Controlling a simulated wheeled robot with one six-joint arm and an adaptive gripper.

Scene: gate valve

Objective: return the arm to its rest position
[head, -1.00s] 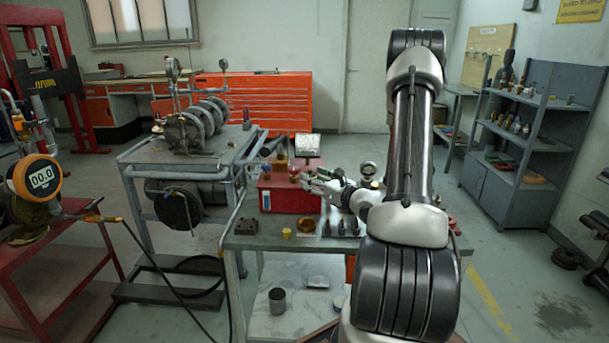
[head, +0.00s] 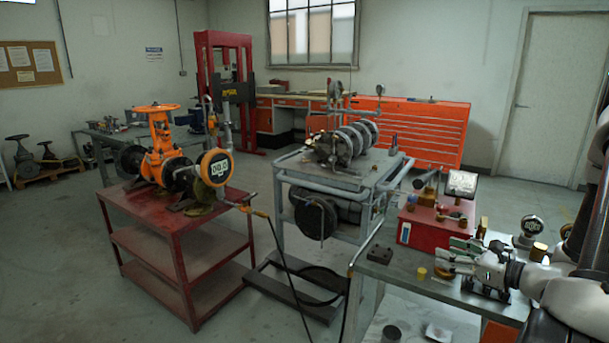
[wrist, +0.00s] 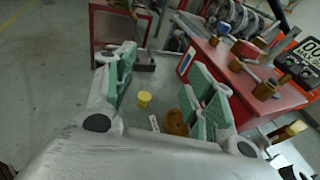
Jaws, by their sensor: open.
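My gripper (head: 458,257) is at the right of the head view, over the grey workbench (head: 400,275). Its green-padded fingers are spread apart with nothing between them; the wrist view also shows the open gripper (wrist: 160,88). My arm reaches in from the right edge of the head view, and its upper links are mostly out of frame. Below and between the fingers in the wrist view are a small yellow cap (wrist: 144,98) and an amber-brown round piece (wrist: 177,122) on the bench.
A red box with brass fittings (head: 428,228) stands on the bench close beside my gripper. An orange gate valve (head: 160,140) sits on a red cart (head: 165,240) at left. A pump stand (head: 345,180) is in the middle. Floor at front left is clear.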

